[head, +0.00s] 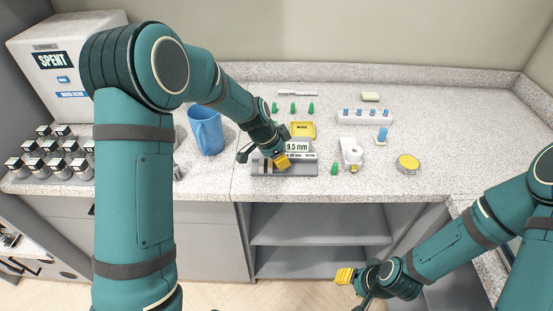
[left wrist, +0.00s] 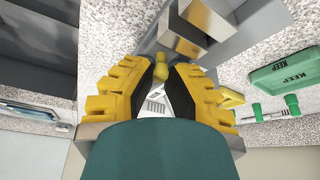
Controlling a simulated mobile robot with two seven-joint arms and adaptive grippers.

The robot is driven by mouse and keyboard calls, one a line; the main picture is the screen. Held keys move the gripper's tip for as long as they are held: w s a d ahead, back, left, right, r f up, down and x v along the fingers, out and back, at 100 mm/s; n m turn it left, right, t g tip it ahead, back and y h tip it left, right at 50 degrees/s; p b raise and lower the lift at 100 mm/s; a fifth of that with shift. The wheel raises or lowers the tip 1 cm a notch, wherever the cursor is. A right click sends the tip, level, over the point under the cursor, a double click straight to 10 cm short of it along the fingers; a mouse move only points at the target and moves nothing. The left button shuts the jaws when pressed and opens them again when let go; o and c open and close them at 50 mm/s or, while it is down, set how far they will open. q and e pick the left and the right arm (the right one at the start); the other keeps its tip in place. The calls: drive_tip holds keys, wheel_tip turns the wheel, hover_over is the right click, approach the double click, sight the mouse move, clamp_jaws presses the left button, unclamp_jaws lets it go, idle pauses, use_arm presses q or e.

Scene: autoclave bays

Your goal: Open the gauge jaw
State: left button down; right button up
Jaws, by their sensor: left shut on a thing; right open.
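The gauge is a grey bench fixture (head: 309,170) with a sign reading 9.5 mm (head: 297,146), near the counter's front edge. My left gripper (head: 281,160) is down at the fixture and hides part of it. In the left wrist view, my left gripper's yellow fingers (left wrist: 162,76) close around a small yellow knob (left wrist: 159,60) beside the fixture's metal jaw blocks (left wrist: 184,43). The width of any gap between the blocks is hard to tell. My right gripper (head: 353,277) is open and empty, low in front of the counter.
A blue jug (head: 206,132) and a white SPENT box (head: 57,62) stand left. Several dark-capped jars (head: 60,150) are at far left. A white device (head: 351,153), a yellow disc (head: 408,163) and a white rack (head: 364,117) are right. A green KEEP tray (left wrist: 284,73) is near.

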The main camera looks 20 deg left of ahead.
sight(300, 168)
use_arm(q)
drive_tip(key=d, duration=0.2)
drive_tip(key=w+d, duration=0.1)
drive_tip(key=d, duration=0.1)
drive_tip(key=shift+f, duration=0.1)
drive_tip(key=c, duration=0.8)
unclamp_jaws()
drive_tip(key=shift+c, duration=0.2)
drive_tip(key=v, duration=1.2)
